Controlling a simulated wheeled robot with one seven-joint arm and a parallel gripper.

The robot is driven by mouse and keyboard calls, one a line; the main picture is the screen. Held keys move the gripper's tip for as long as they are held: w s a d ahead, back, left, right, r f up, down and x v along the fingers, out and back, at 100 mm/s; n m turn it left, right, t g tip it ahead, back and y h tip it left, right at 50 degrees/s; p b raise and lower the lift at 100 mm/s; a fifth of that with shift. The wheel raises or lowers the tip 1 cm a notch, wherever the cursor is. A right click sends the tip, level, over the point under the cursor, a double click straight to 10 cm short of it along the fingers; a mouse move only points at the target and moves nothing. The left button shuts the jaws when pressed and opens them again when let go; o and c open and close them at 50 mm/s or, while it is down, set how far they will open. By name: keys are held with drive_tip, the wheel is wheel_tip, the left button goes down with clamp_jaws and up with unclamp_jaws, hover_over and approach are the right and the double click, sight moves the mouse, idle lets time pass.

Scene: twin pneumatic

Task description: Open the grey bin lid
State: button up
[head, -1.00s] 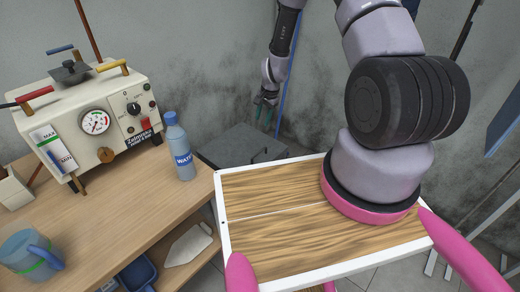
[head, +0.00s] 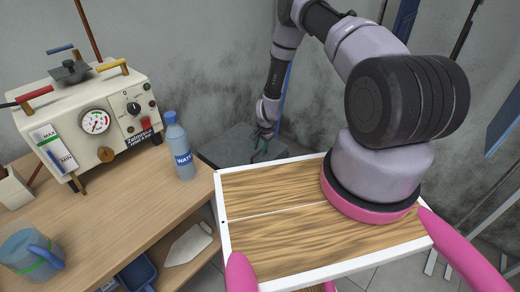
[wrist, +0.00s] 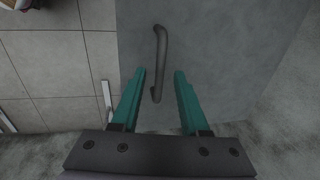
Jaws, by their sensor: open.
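The grey bin lid (head: 225,145) lies shut on the bin, behind the wooden tray in the head view. It also fills much of the wrist view (wrist: 235,45). Its dark bar handle (wrist: 161,50) runs lengthwise there, with its lower part appearing between my fingertips. My gripper (head: 260,153) is over the lid, with teal fingers pointing down at it. In the wrist view the gripper (wrist: 160,72) is open and holds nothing. I cannot tell whether the fingers reach down around the handle or stay above it.
A workbench (head: 110,205) at the left carries a pneumatic control box (head: 95,115), a water bottle (head: 179,147) and a blue mug (head: 25,252). A wood-topped tray (head: 270,195) is in front of the bin. The wall is close behind the bin.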

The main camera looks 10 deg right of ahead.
drive_tip(key=shift+f, duration=0.2)
clamp_jaws()
drive_tip(key=shift+w, duration=0.1)
idle(1.3)
